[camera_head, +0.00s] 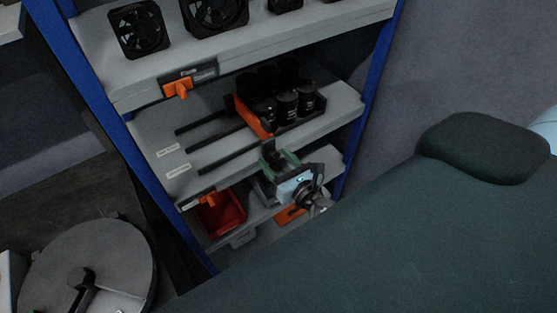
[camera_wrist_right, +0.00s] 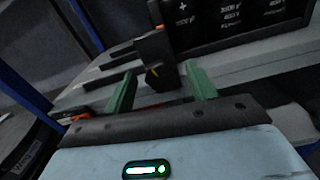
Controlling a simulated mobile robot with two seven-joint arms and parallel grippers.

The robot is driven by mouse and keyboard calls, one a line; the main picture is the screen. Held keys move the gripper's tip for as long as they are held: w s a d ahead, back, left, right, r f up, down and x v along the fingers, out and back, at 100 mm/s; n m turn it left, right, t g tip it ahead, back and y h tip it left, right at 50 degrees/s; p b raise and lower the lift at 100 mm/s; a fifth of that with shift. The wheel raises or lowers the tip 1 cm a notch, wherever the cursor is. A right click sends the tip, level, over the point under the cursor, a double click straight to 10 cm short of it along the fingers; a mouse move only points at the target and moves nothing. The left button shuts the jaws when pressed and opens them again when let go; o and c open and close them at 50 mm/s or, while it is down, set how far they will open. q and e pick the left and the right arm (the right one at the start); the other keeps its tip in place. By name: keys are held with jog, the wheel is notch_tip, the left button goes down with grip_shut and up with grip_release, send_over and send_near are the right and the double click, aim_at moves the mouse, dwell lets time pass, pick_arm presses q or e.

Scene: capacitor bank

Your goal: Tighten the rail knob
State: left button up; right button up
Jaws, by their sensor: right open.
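My right gripper (camera_head: 280,156) is in front of the middle shelf (camera_head: 165,132), near its front edge. In the right wrist view, its two green fingers (camera_wrist_right: 161,88) are apart. A black upright block (camera_wrist_right: 154,48) with a small orange mark stands just beyond and between the fingertips; I cannot tell whether they touch it. It may be the rail knob, but its shape is unclear. Black rails (camera_head: 212,130) lie along the middle shelf. An orange and black tray (camera_head: 254,118) holds several black capacitors (camera_head: 287,104). My left gripper is not in view.
Fans (camera_head: 138,30) stand on the upper shelf. Orange clips (camera_head: 178,88) sit on the shelf fronts. A red bin (camera_head: 222,212) is on the lower shelf. Blue uprights (camera_head: 372,75) bound the rack at both sides.

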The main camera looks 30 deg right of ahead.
jog(key=c, duration=1)
